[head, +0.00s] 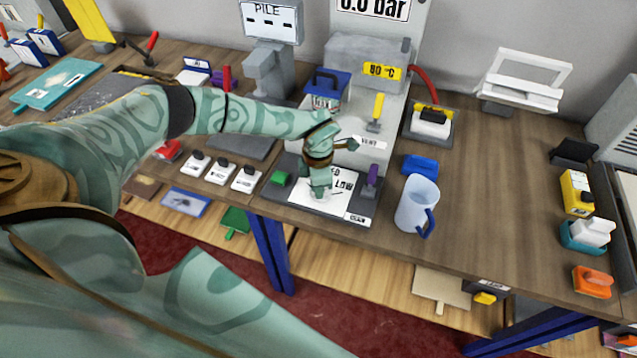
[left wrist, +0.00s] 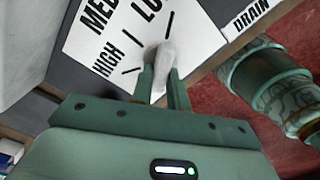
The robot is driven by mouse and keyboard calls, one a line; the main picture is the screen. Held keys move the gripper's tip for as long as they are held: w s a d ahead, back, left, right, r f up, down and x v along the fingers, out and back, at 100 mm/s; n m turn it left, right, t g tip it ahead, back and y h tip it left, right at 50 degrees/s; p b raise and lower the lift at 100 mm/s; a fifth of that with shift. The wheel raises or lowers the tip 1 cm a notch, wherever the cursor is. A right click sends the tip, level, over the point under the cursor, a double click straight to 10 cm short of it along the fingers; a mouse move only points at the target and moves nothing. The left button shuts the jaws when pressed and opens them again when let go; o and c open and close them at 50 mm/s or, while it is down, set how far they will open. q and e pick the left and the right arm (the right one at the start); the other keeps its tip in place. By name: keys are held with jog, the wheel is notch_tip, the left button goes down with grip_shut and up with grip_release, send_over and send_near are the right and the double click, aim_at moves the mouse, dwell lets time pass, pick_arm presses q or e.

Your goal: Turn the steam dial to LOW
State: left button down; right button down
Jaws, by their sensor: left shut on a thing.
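The steam dial's white face (head: 343,203) lies on a dark plate near the front edge of the bench, with LOW readable in the head view. In the left wrist view the face (left wrist: 185,40) shows MED, HIGH and LOW with black tick marks. My left gripper (head: 319,192) reaches down over the dial from the left. In the left wrist view its fingers (left wrist: 164,92) are shut on the pale dial knob (left wrist: 166,56). The knob's free end lies close to the tick by LOW. In the head view the gripper hides the knob. My right gripper is out of view.
A white mug with a blue handle (head: 414,203) stands to the right. A boxy grey machine (head: 362,60) stands behind. The bench right of the mug has free room.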

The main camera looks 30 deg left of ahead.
pick_arm(q)
jog(key=shift+w, duration=0.1)
jog(key=c, duration=1.4)
grip_release()
jog(key=shift+o, duration=0.2)
notch_tip(320, 180, up, 16)
jog(key=p, duration=0.2)
jog(key=shift+r, duration=0.2)
